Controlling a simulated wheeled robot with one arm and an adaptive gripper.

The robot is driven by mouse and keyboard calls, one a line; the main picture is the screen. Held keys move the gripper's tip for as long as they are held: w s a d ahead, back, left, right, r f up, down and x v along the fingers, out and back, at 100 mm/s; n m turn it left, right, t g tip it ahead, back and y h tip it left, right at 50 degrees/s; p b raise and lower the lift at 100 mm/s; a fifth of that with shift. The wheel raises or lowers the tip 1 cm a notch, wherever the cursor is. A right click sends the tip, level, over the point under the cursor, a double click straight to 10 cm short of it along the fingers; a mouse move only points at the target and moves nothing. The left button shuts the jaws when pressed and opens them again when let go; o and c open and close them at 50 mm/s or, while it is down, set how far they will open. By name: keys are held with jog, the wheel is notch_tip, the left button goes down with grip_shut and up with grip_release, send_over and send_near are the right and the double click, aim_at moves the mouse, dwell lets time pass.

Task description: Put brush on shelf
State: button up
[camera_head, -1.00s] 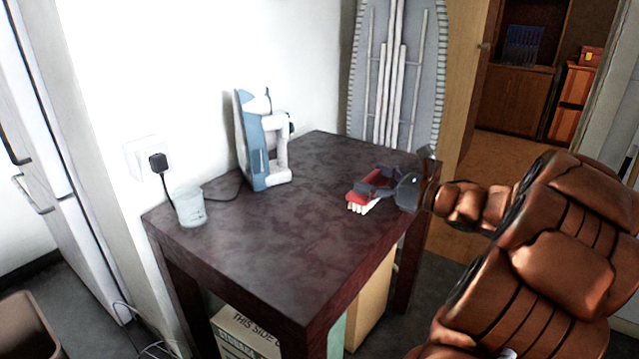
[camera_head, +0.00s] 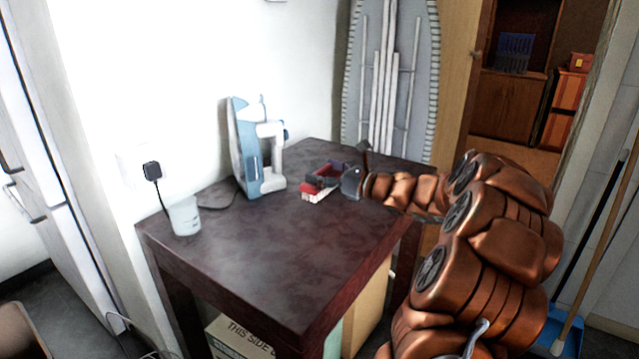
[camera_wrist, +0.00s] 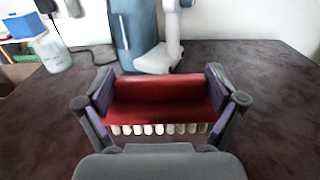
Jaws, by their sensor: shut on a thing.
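A red brush (camera_wrist: 164,102) with a row of pale bristles is held between the fingers of my gripper (camera_wrist: 160,112) in the wrist view. In the head view the brush (camera_head: 312,192) is over the dark table (camera_head: 270,250), near its back right part, with its bristles facing down and toward the camera. My gripper (camera_head: 326,178) is shut on it. I cannot tell whether the bristles touch the tabletop. I can make out no wall shelf with certainty in the head view.
A blue and white iron (camera_head: 252,150) stands upright beyond the brush. A clear cup (camera_head: 184,216) is at the table's left edge, by the cord and plug (camera_head: 152,170). An ironing board (camera_head: 388,85) leans behind. The front tabletop is clear.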

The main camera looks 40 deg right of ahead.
jog(key=shift+w, duration=0.4)
jog(key=shift+w+f+b, duration=0.1)
jog(key=shift+f+b, duration=0.2)
jog(key=shift+f, duration=1.5)
jog(key=shift+f+b, duration=0.2)
jog(key=shift+b, duration=0.25)
jog(key=o, duration=1.2)
jog(key=shift+r, duration=0.1)
